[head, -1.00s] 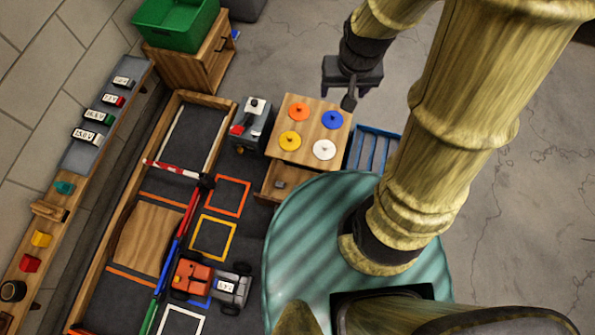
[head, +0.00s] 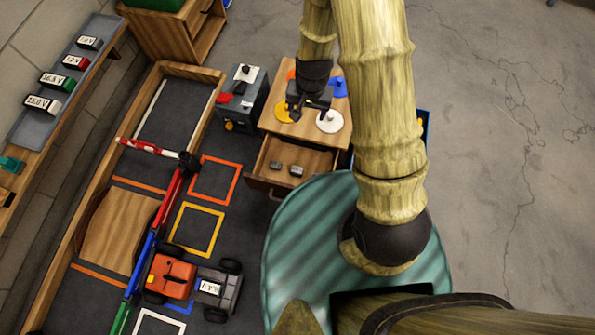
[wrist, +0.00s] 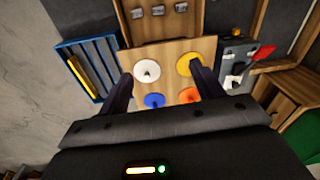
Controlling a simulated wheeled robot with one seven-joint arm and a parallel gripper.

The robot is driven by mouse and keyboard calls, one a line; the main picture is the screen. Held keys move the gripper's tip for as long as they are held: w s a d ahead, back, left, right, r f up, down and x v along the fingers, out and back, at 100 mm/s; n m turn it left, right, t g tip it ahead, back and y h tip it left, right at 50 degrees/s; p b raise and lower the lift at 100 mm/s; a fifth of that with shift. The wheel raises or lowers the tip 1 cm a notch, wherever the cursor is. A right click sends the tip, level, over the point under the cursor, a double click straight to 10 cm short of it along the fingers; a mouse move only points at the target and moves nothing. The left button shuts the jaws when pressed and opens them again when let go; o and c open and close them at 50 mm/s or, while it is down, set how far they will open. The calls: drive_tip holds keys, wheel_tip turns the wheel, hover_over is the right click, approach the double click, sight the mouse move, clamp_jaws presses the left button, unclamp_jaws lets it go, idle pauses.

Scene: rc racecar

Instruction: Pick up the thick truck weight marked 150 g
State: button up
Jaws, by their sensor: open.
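Small grey blocks lie in the open wooden drawer (head: 316,158), and they look like the truck weights. The head view shows a left block (head: 276,166) and a right block (head: 296,171). The wrist view shows three, a left one (wrist: 137,13), a middle one (wrist: 158,10) and a right one (wrist: 181,7). Their marks are too small to read, so I cannot tell which is 150 g. My gripper (head: 308,106) is open and empty above the cabinet top, beyond the drawer. Its two fingers also show in the wrist view (wrist: 162,82), apart from the blocks.
The cabinet top (wrist: 128,62) bears white, yellow, blue and orange knobbed discs. A grey box (head: 240,100) stands to its left in the head view. A blue slatted rack (wrist: 92,68) stands on its other side. A toy truck (head: 195,285) is on the track floor.

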drive_tip(key=m+b, duration=0.1)
drive_tip(key=b, duration=1)
hover_over(297, 169)
wheel_tip(297, 169, down, 22)
drive_tip(key=shift+g, duration=0.3)
drive_tip(key=shift+f, duration=0.1)
wheel_tip(297, 169, down, 12)
drive_tip(key=b, duration=0.6)
drive_tip(key=shift+f+b, duration=0.15)
drive_tip(key=shift+b, duration=0.15)
wheel_tip(297, 169, down, 5)
drive_tip(key=b, duration=0.4)
drive_tip(key=shift+s+f, duration=0.1)
drive_tip(key=shift+d, duration=0.1)
